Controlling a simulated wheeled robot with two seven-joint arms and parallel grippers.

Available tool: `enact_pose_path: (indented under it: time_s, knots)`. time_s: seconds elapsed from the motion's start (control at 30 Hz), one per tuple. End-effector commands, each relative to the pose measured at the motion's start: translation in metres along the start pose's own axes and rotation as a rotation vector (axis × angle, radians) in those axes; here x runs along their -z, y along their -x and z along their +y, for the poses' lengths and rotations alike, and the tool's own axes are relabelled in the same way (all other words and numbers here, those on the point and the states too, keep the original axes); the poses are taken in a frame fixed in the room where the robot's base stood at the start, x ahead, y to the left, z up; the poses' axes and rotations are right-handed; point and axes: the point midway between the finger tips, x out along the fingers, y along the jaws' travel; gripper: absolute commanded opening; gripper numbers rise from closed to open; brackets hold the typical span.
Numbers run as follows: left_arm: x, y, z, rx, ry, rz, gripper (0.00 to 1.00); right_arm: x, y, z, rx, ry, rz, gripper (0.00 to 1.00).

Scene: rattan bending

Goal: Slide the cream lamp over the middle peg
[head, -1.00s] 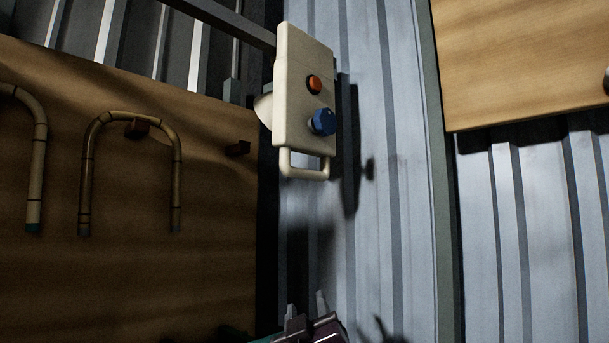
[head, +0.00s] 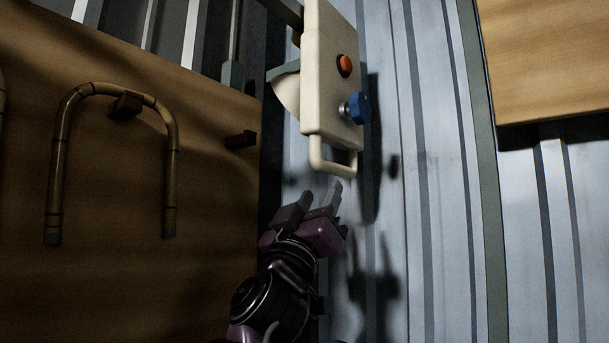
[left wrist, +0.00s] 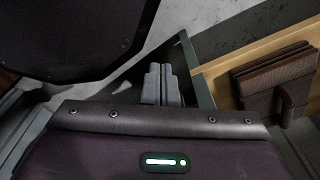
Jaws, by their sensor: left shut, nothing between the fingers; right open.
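The cream lamp (head: 322,75) is a flat cream panel with an orange button (head: 344,66), a blue knob (head: 358,108) and a loop handle (head: 333,163) at its lower end. It hangs at upper centre in the head view, beside a grey rail. My right gripper (head: 320,200) is open and empty, just below the handle and apart from it in the picture. Brown pegs stick out of the wooden board: one (head: 126,105) inside a bent cane hoop (head: 113,90), one bare (head: 241,140). I cannot tell which is the middle peg. My left gripper (left wrist: 163,84) shows only in the left wrist view, shut and empty.
The wooden board (head: 110,270) fills the left of the head view. Corrugated metal wall (head: 440,230) lies behind the lamp, and another wooden panel (head: 550,60) is at upper right. In the left wrist view, brown folded objects (left wrist: 275,80) lie on a wooden surface.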

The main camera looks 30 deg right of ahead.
Motion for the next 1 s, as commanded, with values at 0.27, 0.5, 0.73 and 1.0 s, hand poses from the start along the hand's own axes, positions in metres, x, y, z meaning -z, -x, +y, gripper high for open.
enact_pose_path:
  time_s: [0.27,0.5,0.73,1.0]
  knots:
    - [-0.013,0.02,0.003,-0.005,0.0,-0.021,0.0,0.004,-0.034,0.003,-0.006,0.003,-0.001,0.41]
    - [-0.026,0.038,0.011,-0.015,0.0,-0.043,0.0,0.003,-0.069,0.002,-0.004,0.003,0.001,0.41]
    - [-0.012,0.042,0.01,-0.013,-0.001,-0.024,0.0,0.001,-0.079,0.001,-0.003,0.001,0.0,0.41]
    - [-0.002,0.041,0.007,-0.01,0.0,-0.009,0.0,0.0,-0.078,0.001,-0.003,0.0,0.0,0.32]
